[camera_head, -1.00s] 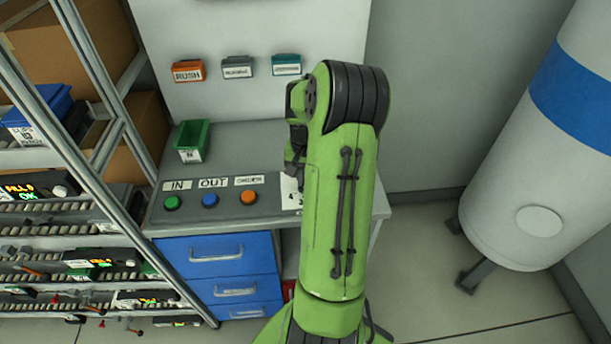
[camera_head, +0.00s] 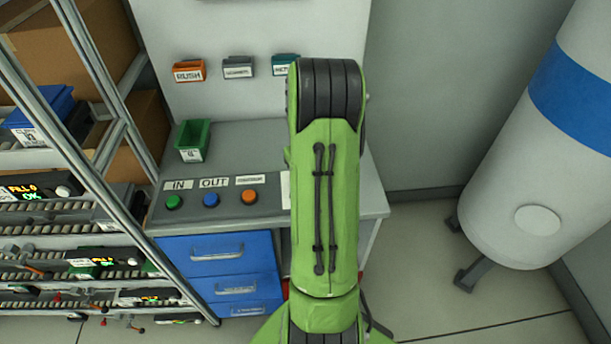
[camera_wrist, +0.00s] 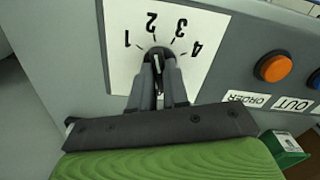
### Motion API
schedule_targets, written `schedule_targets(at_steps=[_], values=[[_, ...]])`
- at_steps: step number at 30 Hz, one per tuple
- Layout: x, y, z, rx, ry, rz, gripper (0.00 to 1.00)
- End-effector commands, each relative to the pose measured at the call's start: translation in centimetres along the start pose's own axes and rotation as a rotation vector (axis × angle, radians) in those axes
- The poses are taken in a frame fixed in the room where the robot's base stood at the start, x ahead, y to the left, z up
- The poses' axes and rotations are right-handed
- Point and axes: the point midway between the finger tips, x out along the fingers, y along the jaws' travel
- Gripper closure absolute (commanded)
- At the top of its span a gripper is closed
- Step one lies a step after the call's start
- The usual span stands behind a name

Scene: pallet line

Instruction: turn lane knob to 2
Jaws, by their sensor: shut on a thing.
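The lane knob (camera_wrist: 158,56) is a dark knob on a white dial plate (camera_wrist: 118,75) printed with 1, 2, 3 and 4, in the wrist view. My gripper (camera_wrist: 159,72) has its two grey fingers on either side of the knob and is shut on it. A pale line shows on the knob between the fingers, roughly in line with the 2; the fingers partly cover it, so I cannot tell its exact setting. In the head view my green arm hides the knob and gripper.
Orange (camera_head: 249,196), blue (camera_head: 210,199) and green (camera_head: 174,201) buttons sit on the bench panel left of my arm. A green bin (camera_head: 192,141) stands behind them. A roller rack (camera_head: 100,150) is at the left, a white tank (camera_head: 540,150) at the right.

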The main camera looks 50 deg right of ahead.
Motion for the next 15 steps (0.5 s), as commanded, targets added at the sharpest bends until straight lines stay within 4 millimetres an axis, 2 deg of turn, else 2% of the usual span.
schedule_targets(at_steps=[13,14,15], values=[[-0.1,0.03,-0.07,-0.011,0.003,0.001,1.0],[-0.1,0.03,-0.07,-0.011,0.003,0.001,0.82],[-0.1,0.03,-0.07,-0.011,0.003,0.001,0.76]])
